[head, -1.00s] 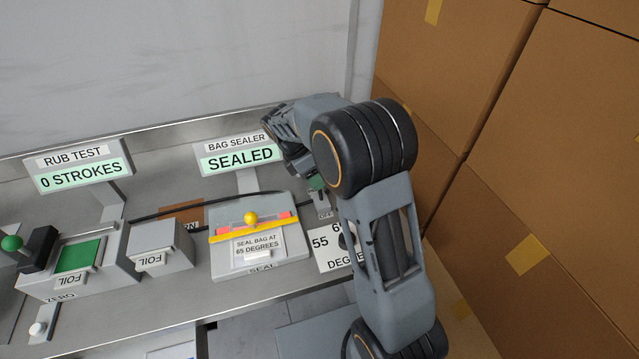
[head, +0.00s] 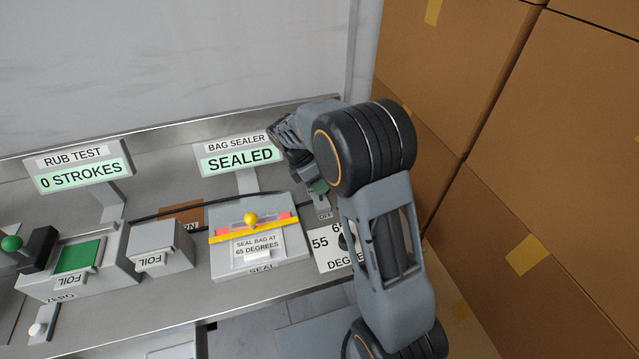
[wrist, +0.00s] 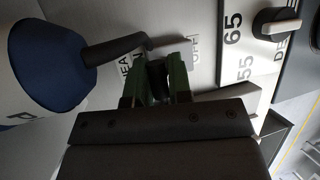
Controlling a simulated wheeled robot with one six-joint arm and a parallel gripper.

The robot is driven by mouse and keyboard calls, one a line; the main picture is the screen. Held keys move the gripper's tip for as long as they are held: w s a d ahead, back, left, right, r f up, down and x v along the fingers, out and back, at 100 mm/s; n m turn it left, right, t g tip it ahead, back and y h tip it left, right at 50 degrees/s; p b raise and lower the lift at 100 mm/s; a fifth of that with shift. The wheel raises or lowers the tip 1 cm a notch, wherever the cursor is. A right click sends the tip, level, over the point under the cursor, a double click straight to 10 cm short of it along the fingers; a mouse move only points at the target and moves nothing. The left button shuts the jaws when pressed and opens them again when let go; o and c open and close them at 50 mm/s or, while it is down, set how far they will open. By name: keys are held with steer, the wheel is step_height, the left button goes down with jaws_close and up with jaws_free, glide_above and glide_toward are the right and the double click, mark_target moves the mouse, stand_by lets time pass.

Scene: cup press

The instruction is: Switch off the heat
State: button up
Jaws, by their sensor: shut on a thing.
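The heat switch is a small dark lever (wrist: 157,76) between a "HEAT ON" label (wrist: 131,66) and an "OFF" label (wrist: 194,50) in the wrist view. My gripper (wrist: 157,84) has green fingertips, one on each side of the lever, and is shut on it. In the head view my gripper (head: 319,187) is just above the switch's plate, where the "OFF" label (head: 325,215) shows; my arm and fingers hide the lever there. The lever's exact tilt is hard to tell.
The bag sealer (head: 258,262) with its yellow bar stands left of the switch, under a sign (head: 239,159) reading "SEALED". A temperature dial knob (wrist: 277,25) is close by, with 55 and 65 marks. Stacked boxes (head: 560,150) stand close on the right.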

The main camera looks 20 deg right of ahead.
jaws_close()
steer(key=t+b, duration=0.1)
steer(key=b, duration=0.1)
steer(key=s+t+b, duration=0.1)
steer(key=t+b, duration=0.1)
steer(key=s+m+t+b, duration=0.1)
steer(key=t+b, duration=0.1)
steer(key=shift+s, duration=0.25)
steer(key=s+t+b, duration=0.1)
steer(key=t+b, duration=0.1)
steer(key=b, duration=0.2)
steer(key=m+t+b, duration=0.1)
steer(key=t+b, duration=0.1)
steer(key=b, duration=0.2)
steer(key=shift+s+f, duration=0.1)
steer(key=shift+s, duration=0.3)
steer(key=shift+s+t+b, duration=0.2)
steer(key=shift+t+b, duration=0.3)
steer(key=shift+b, duration=0.3)
steer(key=shift+r, duration=0.25)
steer(key=o, duration=0.7)
jaws_free()
steer(key=shift+f, duration=0.15)
